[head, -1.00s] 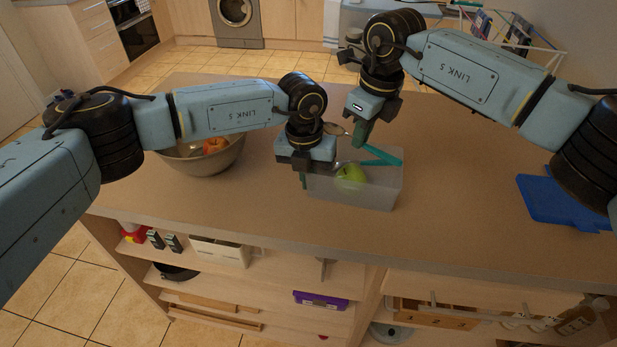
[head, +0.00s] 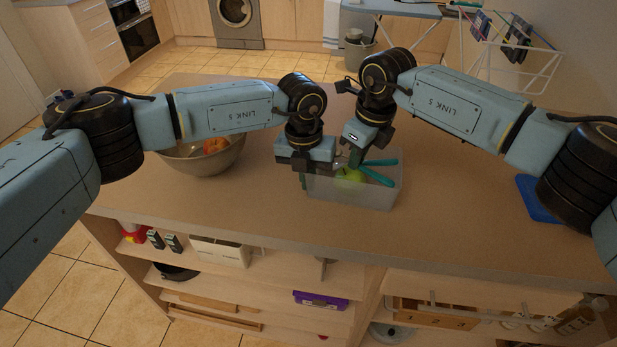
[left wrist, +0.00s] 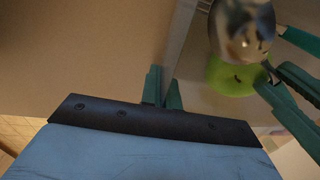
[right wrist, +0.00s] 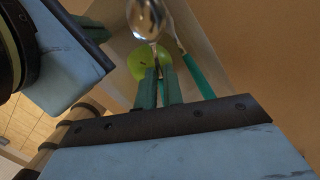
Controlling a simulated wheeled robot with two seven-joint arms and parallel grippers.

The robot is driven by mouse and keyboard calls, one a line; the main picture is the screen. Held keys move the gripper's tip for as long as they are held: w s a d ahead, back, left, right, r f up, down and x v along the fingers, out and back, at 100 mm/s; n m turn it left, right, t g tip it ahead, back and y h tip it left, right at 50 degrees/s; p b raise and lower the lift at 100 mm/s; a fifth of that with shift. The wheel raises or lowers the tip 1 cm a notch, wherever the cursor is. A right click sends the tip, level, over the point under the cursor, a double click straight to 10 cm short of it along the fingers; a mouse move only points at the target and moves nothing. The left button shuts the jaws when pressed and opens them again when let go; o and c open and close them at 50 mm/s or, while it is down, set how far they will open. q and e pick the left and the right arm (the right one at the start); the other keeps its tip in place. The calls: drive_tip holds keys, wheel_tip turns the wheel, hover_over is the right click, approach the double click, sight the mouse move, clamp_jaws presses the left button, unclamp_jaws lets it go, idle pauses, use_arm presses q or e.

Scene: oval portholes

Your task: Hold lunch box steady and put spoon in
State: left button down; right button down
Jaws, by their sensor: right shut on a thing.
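The translucent lunch box (head: 372,196) stands on the counter with a green apple (head: 350,174) inside. My left gripper (head: 303,178) is at its left end. In the left wrist view its fingers (left wrist: 163,90) are close together around the box's thin wall. My right gripper (head: 352,160) is low over the box opening and shut on the spoon. In the right wrist view the spoon's metal bowl (right wrist: 147,20) points away beyond the fingers (right wrist: 158,88), above the apple. A second utensil with a teal handle (right wrist: 195,75) lies in the box. The spoon's grip point is hidden.
A bowl (head: 205,160) with red-orange fruit stands left of the box, behind my left arm. A blue flat object (head: 533,198) lies on the right, partly behind my right arm. Counter (head: 450,210) is clear right of the box.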

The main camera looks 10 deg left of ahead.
sight(362, 166)
use_arm(q)
drive_tip(key=shift+d+r, duration=0.1)
drive_tip(key=shift+r, duration=0.05)
use_arm(e)
drive_tip(key=shift+s+d+f, duration=0.1)
drive_tip(key=shift+s+f, duration=0.05)
drive_tip(key=shift+f, duration=0.45)
drive_tip(key=c, duration=1.5)
unclamp_jaws()
drive_tip(key=shift+o, duration=0.2)
use_arm(q)
drive_tip(key=shift+w, duration=0.1)
use_arm(e)
wheel_tip(362, 166, up, 9)
drive_tip(key=shift+d, duration=0.45)
drive_tip(key=shift+s+r, duration=0.1)
use_arm(q)
drive_tip(key=c, duration=1.6)
unclamp_jaws()
